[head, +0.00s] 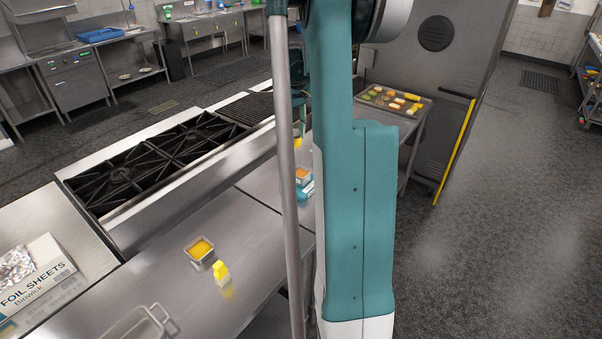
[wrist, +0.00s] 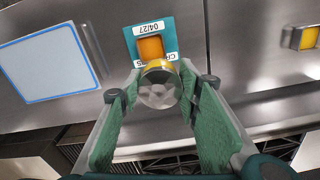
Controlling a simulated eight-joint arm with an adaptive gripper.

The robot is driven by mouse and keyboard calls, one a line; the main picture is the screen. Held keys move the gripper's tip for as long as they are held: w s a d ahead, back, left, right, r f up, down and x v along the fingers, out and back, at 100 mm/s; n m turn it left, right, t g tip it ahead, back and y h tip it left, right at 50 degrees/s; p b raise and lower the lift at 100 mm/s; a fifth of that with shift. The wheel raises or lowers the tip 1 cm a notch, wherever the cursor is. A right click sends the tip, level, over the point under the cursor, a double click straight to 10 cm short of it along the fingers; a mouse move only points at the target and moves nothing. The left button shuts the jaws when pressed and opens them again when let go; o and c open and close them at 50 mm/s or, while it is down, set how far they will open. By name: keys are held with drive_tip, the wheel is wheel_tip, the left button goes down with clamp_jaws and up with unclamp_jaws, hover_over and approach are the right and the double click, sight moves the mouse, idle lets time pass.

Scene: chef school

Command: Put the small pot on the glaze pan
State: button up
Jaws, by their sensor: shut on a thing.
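My gripper (wrist: 160,90) is shut on a small round pot (wrist: 158,92), shiny grey with a yellow band on its upper side. The pot sits between the two fingertips in the wrist view. A square pan with orange contents (wrist: 151,47) on a blue-and-white labelled piece shows just beyond the pot, partly covered by it. It also shows in the head view (head: 303,174), beside my arm. A second square metal pan holds yellow contents (head: 200,248). I cannot tell which is the glaze pan, or the pot's height. My arm mostly hides the gripper in the head view.
A yellow bottle (head: 222,275) stands by the yellow-filled pan. A black-grated stove (head: 160,160) runs behind the steel counter (head: 150,265). A blue-edged pale panel (wrist: 48,65) lies left in the wrist view. A foil box (head: 40,285) is at the left.

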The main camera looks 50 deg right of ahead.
drive_tip(key=s+d, duration=0.2)
hover_over(302, 175)
drive_tip(key=shift+w+f, duration=0.15)
drive_tip(key=shift+f, duration=2.35)
drive_tip(key=shift+f, duration=0.1)
drive_tip(key=shift+f, duration=3)
drive_tip(key=shift+f, duration=1.9)
drive_tip(key=shift+f, duration=0.15)
